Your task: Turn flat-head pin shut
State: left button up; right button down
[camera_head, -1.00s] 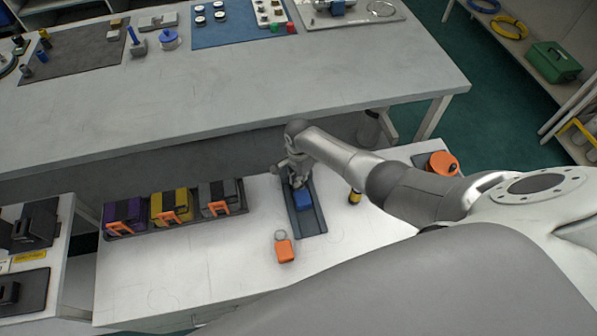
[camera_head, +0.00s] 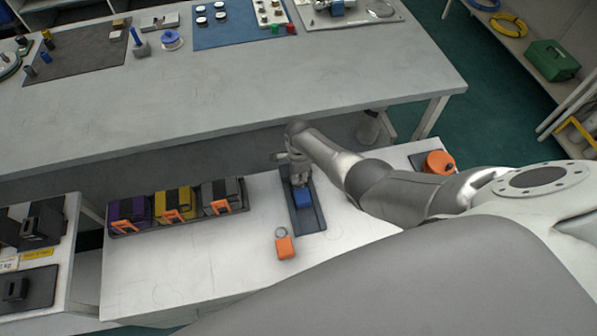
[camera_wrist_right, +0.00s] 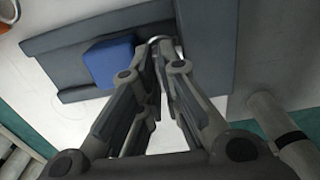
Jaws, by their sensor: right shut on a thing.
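A blue block (camera_head: 303,198) sits in a dark grey tray (camera_head: 309,224) on the near white bench. The block also shows in the right wrist view (camera_wrist_right: 110,63), left of my fingers. My right gripper (camera_head: 299,181) is over the far part of the tray, just behind the block. In the wrist view my right gripper's fingertips (camera_wrist_right: 161,52) are close together at a small silvery round part (camera_wrist_right: 162,40) beside the block. It looks like the pin, but the fingers hide most of it, and its flat head and angle cannot be told. My left gripper is not in view.
An orange tag with a ring (camera_head: 285,246) lies in front of the tray. A rack (camera_head: 190,218) of purple, yellow and grey units stands to the left. An orange round item (camera_head: 438,162) is at the right. The far bench edge is close behind my gripper.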

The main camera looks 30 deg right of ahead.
jog(key=shift+w+d+r, duration=0.15)
jog(key=shift+w+r, duration=0.05)
jog(key=shift+w, duration=0.05)
jog(key=c, duration=1.7)
grip_release()
jog(key=shift+s, duration=0.1)
jog(key=shift+o, duration=0.3)
jog(key=shift+s, duration=0.1)
notch_tip(320, 180, up, 12)
jog(key=shift+s+f, duration=0.1)
